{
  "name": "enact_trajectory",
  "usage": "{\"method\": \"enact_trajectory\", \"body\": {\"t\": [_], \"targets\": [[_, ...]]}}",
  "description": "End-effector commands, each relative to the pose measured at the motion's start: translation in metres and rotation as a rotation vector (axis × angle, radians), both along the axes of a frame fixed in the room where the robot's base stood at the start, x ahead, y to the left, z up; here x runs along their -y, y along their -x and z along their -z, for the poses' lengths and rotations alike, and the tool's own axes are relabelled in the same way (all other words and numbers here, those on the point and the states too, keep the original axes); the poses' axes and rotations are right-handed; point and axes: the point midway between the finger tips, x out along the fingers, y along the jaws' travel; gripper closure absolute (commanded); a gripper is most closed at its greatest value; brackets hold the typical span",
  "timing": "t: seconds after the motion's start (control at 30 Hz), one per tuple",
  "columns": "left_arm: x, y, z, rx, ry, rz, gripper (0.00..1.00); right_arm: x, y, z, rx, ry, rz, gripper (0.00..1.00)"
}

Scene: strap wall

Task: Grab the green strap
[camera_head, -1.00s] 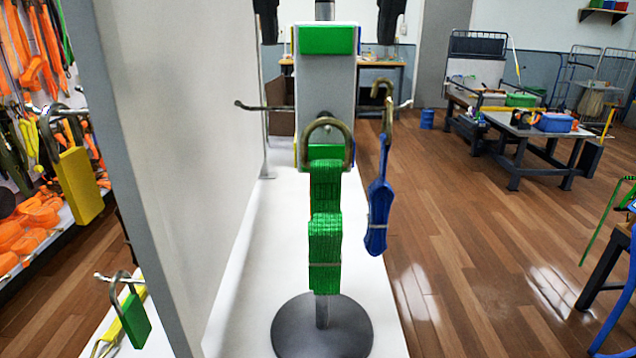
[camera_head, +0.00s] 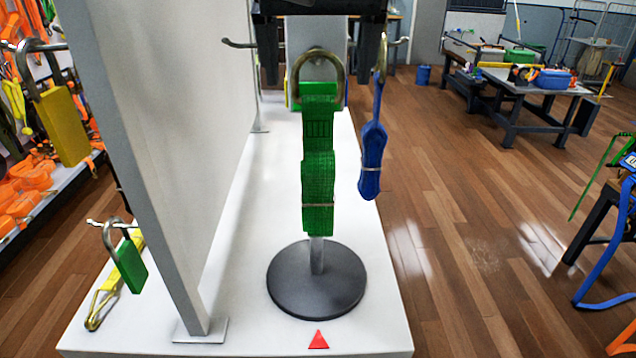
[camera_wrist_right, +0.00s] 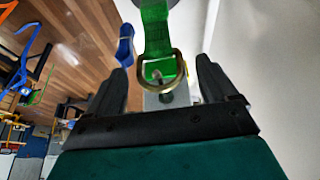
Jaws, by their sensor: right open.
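The green strap (camera_head: 319,165) hangs folded and upright from a metal ring on the stand in the middle of the head view. Its ring and upper end also show in the right wrist view (camera_wrist_right: 157,35). My right gripper (camera_head: 319,76) is open at the top of the head view, its fingers pointing down on either side of the ring. In the right wrist view its fingers (camera_wrist_right: 162,70) stand apart left and right of the ring, with nothing gripped. My left gripper is not in view.
A blue strap (camera_head: 371,160) hangs close to the right of the green one. The stand's round dark base (camera_head: 316,285) sits on a white platform (camera_head: 230,260). A grey panel (camera_head: 160,130) rises at left, with a green padlock (camera_head: 131,262) beyond it.

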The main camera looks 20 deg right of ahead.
Motion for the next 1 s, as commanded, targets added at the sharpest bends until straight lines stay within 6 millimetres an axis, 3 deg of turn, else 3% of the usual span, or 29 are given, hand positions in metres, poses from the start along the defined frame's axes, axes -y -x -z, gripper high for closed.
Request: {"method": "enact_trajectory", "body": {"t": [0.13, 0.9, 1.0], "targets": [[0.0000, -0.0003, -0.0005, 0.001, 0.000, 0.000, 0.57, 0.0000, 0.0000, -0.0002, 0.000, 0.000, 0.000, 0.15], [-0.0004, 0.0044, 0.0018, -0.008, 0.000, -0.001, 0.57, -0.0001, 0.0001, -0.0006, 0.000, 0.000, 0.000, 0.89], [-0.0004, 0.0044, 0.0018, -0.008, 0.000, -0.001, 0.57, -0.0001, 0.0000, -0.0009, 0.001, -0.001, 0.001, 0.95]]}}
